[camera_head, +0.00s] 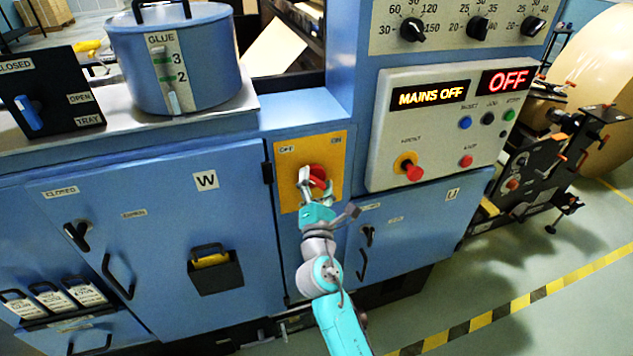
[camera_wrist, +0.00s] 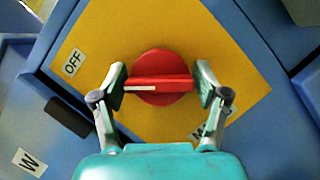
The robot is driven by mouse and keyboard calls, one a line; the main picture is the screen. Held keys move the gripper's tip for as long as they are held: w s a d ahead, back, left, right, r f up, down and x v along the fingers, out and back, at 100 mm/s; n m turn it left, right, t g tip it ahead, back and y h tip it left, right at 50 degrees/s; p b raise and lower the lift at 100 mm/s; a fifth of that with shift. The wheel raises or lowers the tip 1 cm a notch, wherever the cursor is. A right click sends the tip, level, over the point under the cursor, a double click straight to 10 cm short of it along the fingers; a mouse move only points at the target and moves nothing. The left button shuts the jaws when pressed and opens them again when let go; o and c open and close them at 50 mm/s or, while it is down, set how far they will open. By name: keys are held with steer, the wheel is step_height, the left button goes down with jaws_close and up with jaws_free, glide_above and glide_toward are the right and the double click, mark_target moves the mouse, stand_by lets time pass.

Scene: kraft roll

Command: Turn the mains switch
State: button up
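The mains switch is a red rotary knob (camera_wrist: 160,92) with a raised bar handle on a yellow plate (camera_wrist: 125,40). In the head view, the plate (camera_head: 334,160) is on the blue cabinet front, and my gripper partly covers the knob (camera_head: 318,172). An OFF label is at the plate's upper left in the wrist view. The bar lies level there, its white line at the left end. My gripper (camera_wrist: 161,83) is open, one finger by each end of the bar; it also shows in the head view (camera_head: 306,185). I cannot tell whether the fingers touch the bar.
The control panel (camera_head: 435,150) right of the switch has a display (camera_head: 430,95) reading MAINS OFF and a red OFF display (camera_head: 505,80). A red button (camera_head: 412,171) sticks out there. Cabinet doors with handles flank the switch below.

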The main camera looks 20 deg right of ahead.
steer(key=c, duration=0.5)
steer(key=shift+m, duration=0.4)
steer(key=m+g, duration=0.1)
steer(key=m, duration=0.2)
steer(key=m+g+h, duration=0.1)
steer(key=m+g, duration=0.1)
steer(key=m, duration=0.2)
steer(key=m+g, duration=0.1)
steer(key=m, duration=0.3)
steer(key=shift+m+g+y, duration=0.3)
steer(key=shift+m+g, duration=0.1)
steer(key=m+y, duration=0.1)
steer(key=m, duration=0.1)
steer(key=m+g, duration=0.1)
steer(key=m, duration=0.1)
steer(key=shift+f+y, duration=0.2)
steer(key=shift+y, duration=0.2)
steer(key=shift+m, duration=0.3)
steer(key=o, duration=1.1)
